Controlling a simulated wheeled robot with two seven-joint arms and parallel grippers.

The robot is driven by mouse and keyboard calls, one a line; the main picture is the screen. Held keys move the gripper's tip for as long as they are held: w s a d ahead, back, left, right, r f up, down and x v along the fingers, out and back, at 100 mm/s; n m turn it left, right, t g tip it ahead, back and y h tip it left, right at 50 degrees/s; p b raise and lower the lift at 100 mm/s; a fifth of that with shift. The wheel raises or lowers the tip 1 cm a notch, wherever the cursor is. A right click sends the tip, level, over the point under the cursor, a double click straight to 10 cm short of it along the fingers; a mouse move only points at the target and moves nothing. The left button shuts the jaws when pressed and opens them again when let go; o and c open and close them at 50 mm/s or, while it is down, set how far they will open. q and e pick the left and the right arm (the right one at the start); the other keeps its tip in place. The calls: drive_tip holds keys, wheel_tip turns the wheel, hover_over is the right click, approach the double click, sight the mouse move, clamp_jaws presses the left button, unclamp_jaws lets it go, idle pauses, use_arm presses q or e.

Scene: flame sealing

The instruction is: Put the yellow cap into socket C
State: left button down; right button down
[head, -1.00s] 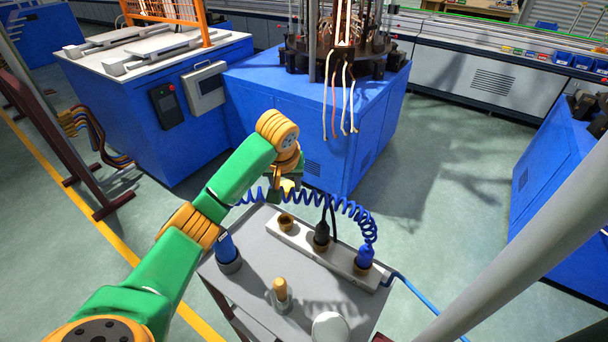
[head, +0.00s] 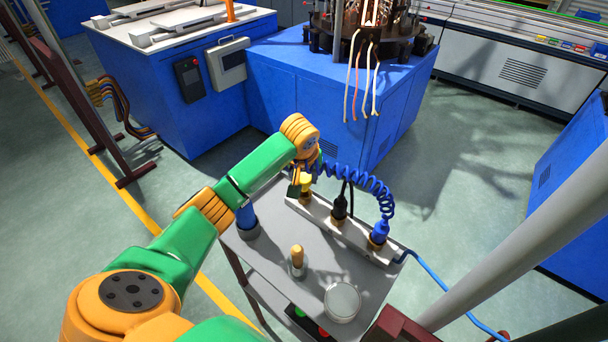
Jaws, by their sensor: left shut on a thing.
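My left gripper (head: 301,187) is shut on the yellow cap (head: 306,182), over the left end of the grey socket strip (head: 321,217) on the cart. The cap is partly hidden by the gripper. Its lower end is close above or at the brown-rimmed left socket (head: 306,199); I cannot tell whether it has entered. The middle socket holds a black plug (head: 340,207) and the right one a blue plug (head: 379,232). I cannot read socket letters. My right gripper is not in view.
On the grey cart top (head: 270,262) stand a blue cylinder (head: 246,216) in a ring, a tan-topped piece (head: 297,257) in a holder and a round pale dish (head: 342,302). A blue coiled cable (head: 352,178) runs behind my gripper to the blue plug.

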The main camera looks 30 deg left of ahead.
use_arm(q)
drive_tip(key=shift+w+f, duration=0.2)
drive_tip(key=shift+f, duration=0.15)
drive_tip(key=shift+f, duration=0.1)
idle(0.6)
drive_tip(key=shift+s, duration=0.15)
drive_tip(key=shift+f+b, duration=0.3)
drive_tip(key=shift+f, duration=1.1)
idle(1.2)
drive_tip(key=shift+c, duration=1.2)
unclamp_jaws()
